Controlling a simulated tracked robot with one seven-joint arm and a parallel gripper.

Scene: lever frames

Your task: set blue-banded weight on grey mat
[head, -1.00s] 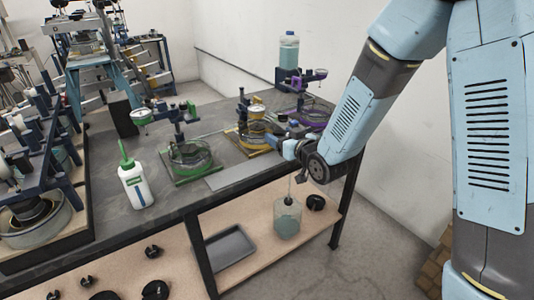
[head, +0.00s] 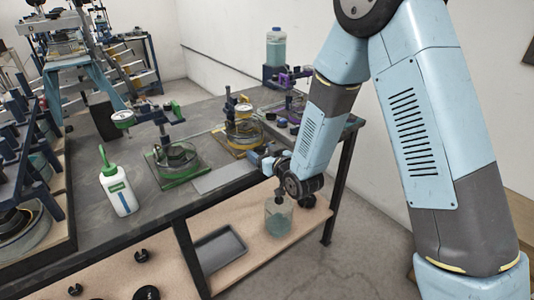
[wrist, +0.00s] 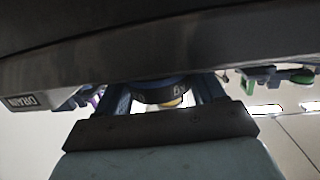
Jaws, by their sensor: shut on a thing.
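The grey mat (head: 222,177) is a flat, light grey rectangle along the front edge of the workbench in the head view. My gripper (head: 262,160) is low at the bench's front edge, by the mat's right end. In the wrist view my gripper (wrist: 166,98) has its blue fingers on either side of a dark round weight with a blue band (wrist: 158,90), and is shut on it. A pale marking shows on the weight's side. Most of the weight is hidden by the dark housing above it. I cannot make out the weight in the head view.
A green-capped white bottle (head: 117,185) stands left of the mat. Behind are a green-based stand (head: 175,155), a yellow-based stand (head: 240,130) and a purple-based stand (head: 290,100). The lower shelf holds a grey tray (head: 220,247) and a glass beaker (head: 278,218).

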